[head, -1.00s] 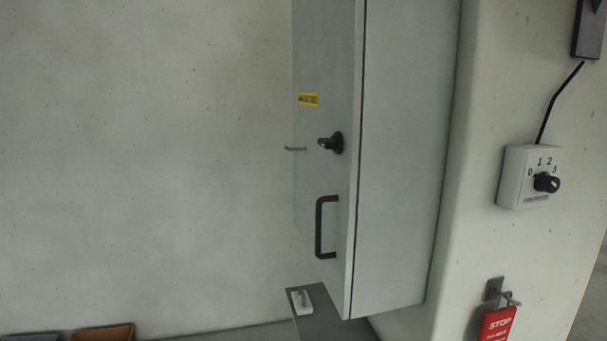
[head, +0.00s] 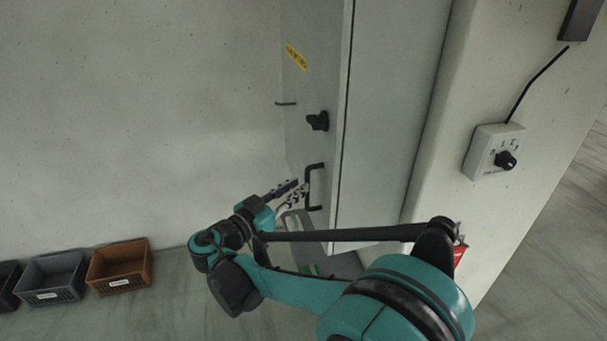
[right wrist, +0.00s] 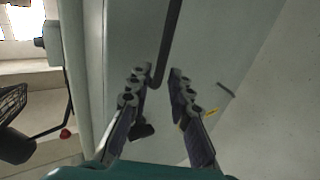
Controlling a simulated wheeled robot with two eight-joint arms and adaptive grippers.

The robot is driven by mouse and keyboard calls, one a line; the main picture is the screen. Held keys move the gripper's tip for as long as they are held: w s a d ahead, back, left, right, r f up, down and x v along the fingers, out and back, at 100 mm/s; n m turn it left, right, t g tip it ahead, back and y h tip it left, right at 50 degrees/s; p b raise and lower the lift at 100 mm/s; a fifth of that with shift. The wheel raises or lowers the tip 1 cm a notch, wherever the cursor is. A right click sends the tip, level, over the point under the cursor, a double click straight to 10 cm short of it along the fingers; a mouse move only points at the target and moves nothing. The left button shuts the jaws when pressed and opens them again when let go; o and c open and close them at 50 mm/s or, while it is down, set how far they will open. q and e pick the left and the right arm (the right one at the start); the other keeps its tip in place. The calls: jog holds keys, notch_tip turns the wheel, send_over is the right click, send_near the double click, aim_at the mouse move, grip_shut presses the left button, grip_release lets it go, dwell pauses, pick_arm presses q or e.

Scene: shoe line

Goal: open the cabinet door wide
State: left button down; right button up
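The grey cabinet door (head: 299,125) carries a yellow label, a black knob (head: 318,121) and a black bar handle (head: 310,204) low down. The door looks shut against the cabinet body (head: 385,120). My right gripper (head: 299,188) reaches in from the lower right and is at the handle. In the right wrist view, the open fingers of my right gripper (right wrist: 157,74) stand on either side of the lower end of the handle bar (right wrist: 171,42), with gaps visible. The knob (right wrist: 142,132) shows between the fingers. My left gripper is in neither view.
A white switch box (head: 490,150) with a dial is on the wall to the right. A red tag (head: 459,256) hangs below it, partly hidden by my arm. An orange crate (head: 119,266) and a grey crate (head: 52,279) stand on the floor at left. The wall left of the door is clear.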

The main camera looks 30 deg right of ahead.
aim_at(306, 181)
jog(key=x, duration=0.5)
jog(key=shift+p, duration=0.3)
grip_shut()
jog(key=shift+w, duration=0.1)
